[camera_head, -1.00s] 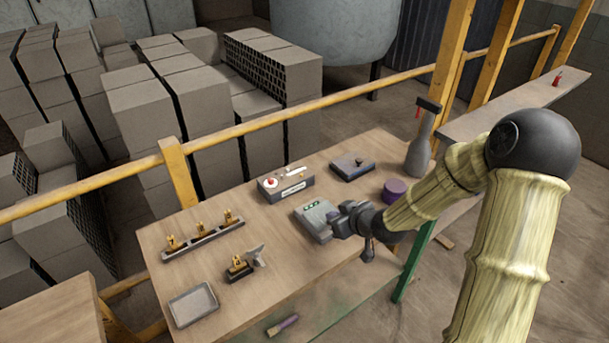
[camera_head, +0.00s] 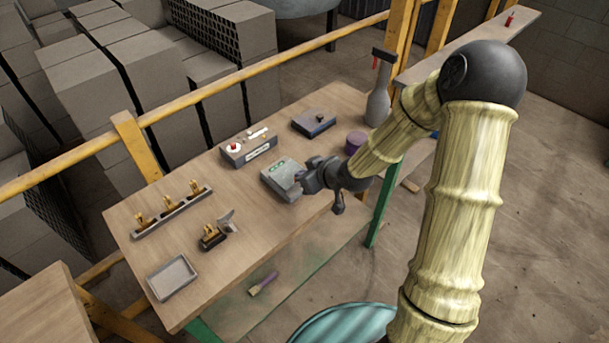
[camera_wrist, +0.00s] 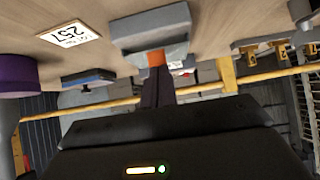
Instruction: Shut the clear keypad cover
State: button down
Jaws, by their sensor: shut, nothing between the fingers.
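A grey box with green marks on its top (camera_head: 281,176) sits on the workbench in the head view and looks like the keypad unit. I cannot make out a separate clear cover on it. My gripper (camera_head: 301,181) is shut and empty at the box's right side, close to it. In the wrist view a grey box (camera_wrist: 148,30), seen upside down, lies just beyond my gripper (camera_wrist: 156,62), whose fingers are together with an orange patch at the tip. I cannot tell whether they touch the box.
On the workbench (camera_head: 190,262) are a box with a red button (camera_head: 246,148), a dark blue-edged box (camera_head: 314,123), a purple cylinder (camera_head: 355,142), a grey bottle shape (camera_head: 378,105), a row of brass pieces (camera_head: 170,212) and a tray (camera_head: 172,278). A yellow rail (camera_head: 215,88) runs behind.

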jog(key=s+d, duration=0.6)
jog(key=s, duration=0.1)
jog(key=shift+s, duration=0.2)
jog(key=shift+d+f, duration=0.15)
dwell(0.5)
jog(key=s+d+r+m+g+h, duration=0.5)
jog(key=s+r+m+h, duration=0.1)
jog(key=s, duration=0.5)
jog(key=shift+s+d+r+m, duration=0.2)
jog(key=shift+s+r+m, duration=0.15)
jog(key=shift+r+m, duration=0.6)
jog(key=shift+f, duration=0.1)
dwell(0.6)
